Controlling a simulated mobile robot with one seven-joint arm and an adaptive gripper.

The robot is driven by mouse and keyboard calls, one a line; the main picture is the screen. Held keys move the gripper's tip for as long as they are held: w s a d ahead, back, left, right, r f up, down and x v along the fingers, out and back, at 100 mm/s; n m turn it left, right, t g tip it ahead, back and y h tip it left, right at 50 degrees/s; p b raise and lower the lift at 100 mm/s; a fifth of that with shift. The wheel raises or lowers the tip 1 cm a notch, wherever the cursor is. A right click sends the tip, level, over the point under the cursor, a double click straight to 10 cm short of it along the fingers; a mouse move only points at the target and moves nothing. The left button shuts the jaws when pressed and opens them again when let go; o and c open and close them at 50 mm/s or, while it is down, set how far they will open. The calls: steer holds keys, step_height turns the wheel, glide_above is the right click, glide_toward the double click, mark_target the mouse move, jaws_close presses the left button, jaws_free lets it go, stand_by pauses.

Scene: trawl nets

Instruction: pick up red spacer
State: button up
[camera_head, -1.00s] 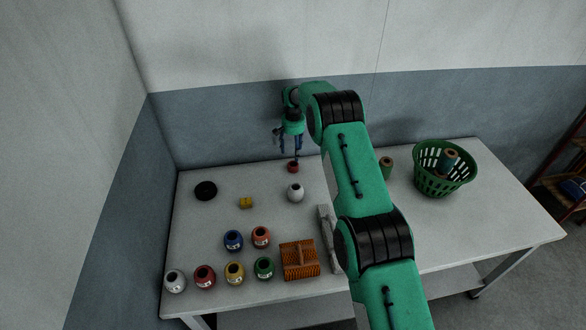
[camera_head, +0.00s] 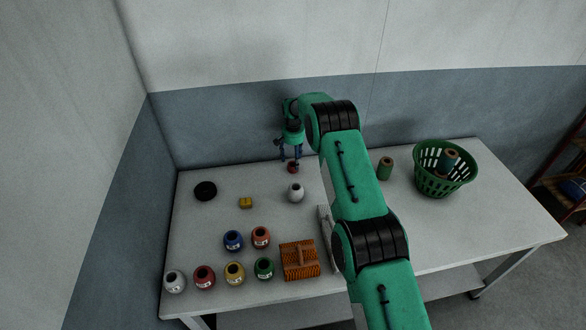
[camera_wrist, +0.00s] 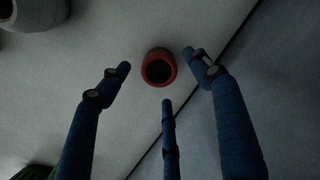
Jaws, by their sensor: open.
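The red spacer (camera_head: 292,167), a small red ring-like piece with a dark hollow top, stands on the table near its back edge. It also shows in the wrist view (camera_wrist: 159,67), upright, with its opening facing the camera. My gripper (camera_head: 291,160) points down right over it. In the wrist view its three blue fingers (camera_wrist: 163,78) are spread open, with tips around the spacer's near side and both sides. I cannot tell whether any finger touches it. In the head view the fingers partly hide the spacer.
A white pot (camera_head: 295,192) stands just in front of the spacer. A yellow block (camera_head: 246,203) and a black ring (camera_head: 205,191) lie to the left. Several coloured pots, an orange slatted piece (camera_head: 300,260), a green spool (camera_head: 385,168) and a green basket (camera_head: 437,190) stand elsewhere. The wall is close behind.

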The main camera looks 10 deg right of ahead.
mark_target(293, 164)
steer(key=shift+f, duration=1.8)
steer(key=c, duration=1.2)
